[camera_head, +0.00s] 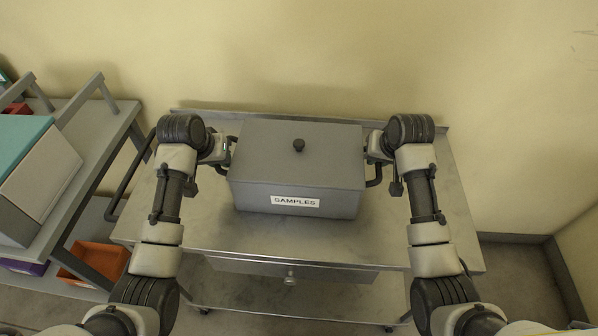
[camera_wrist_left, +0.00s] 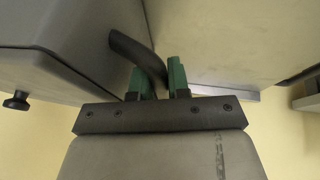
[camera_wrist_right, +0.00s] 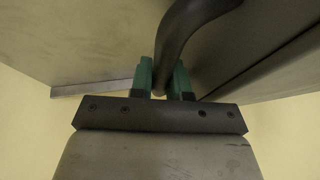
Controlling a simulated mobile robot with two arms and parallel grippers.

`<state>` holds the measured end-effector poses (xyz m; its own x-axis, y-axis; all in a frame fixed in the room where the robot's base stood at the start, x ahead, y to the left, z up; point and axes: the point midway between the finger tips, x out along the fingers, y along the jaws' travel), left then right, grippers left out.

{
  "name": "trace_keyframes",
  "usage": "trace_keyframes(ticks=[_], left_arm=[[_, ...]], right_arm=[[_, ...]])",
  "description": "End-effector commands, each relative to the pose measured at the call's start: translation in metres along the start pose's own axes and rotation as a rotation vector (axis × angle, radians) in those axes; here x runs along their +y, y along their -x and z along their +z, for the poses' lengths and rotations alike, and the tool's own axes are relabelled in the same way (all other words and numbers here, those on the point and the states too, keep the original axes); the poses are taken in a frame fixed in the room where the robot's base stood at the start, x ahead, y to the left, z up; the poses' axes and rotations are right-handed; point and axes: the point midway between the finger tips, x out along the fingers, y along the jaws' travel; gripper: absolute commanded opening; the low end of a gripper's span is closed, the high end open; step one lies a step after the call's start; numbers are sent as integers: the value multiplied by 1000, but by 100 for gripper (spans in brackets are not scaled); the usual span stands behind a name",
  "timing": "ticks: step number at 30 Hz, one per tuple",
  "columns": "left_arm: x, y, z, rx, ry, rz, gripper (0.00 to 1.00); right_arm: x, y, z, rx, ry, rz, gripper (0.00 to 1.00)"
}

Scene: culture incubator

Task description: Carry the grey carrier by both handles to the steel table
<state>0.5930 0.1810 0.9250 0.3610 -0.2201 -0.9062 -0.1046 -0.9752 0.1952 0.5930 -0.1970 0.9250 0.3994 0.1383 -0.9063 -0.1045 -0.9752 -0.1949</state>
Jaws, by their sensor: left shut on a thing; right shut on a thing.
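The grey carrier (camera_head: 297,160) is a lidded box with a black knob and a "SAMPLES" label, and it appears level over the middle of the steel table (camera_head: 300,238). I cannot tell whether it touches the tabletop. My left gripper (camera_head: 230,152) is shut on its left dark handle; the green fingers (camera_wrist_left: 160,78) sit either side of the handle (camera_wrist_left: 136,52) in the left wrist view. My right gripper (camera_head: 368,158) is shut on the right handle (camera_head: 375,178); its fingers (camera_wrist_right: 160,78) straddle the dark handle (camera_wrist_right: 182,40) in the right wrist view.
A grey cart (camera_head: 90,130) stands at the left with a teal-topped box (camera_head: 40,175) on it and an orange bin (camera_head: 95,262) below. A wall (camera_head: 300,50) rises behind the table. Bare tabletop shows in front of the carrier and to its sides.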

Motion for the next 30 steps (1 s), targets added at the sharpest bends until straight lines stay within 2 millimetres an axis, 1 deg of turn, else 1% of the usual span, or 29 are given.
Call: trace_keyframes(ticks=[9,14,27,30], left_arm=[[0,2,-1,3,0,0,0],[2,7,-4,3,0,0,0],[9,41,-18,3,0,0,0],[10,46,-20,3,0,0,0]], right_arm=[[0,2,-1,3,0,-1,0],[-2,7,-4,3,0,-1,0],[-9,41,-18,3,0,0,0],[-10,46,-19,2,0,0,0]])
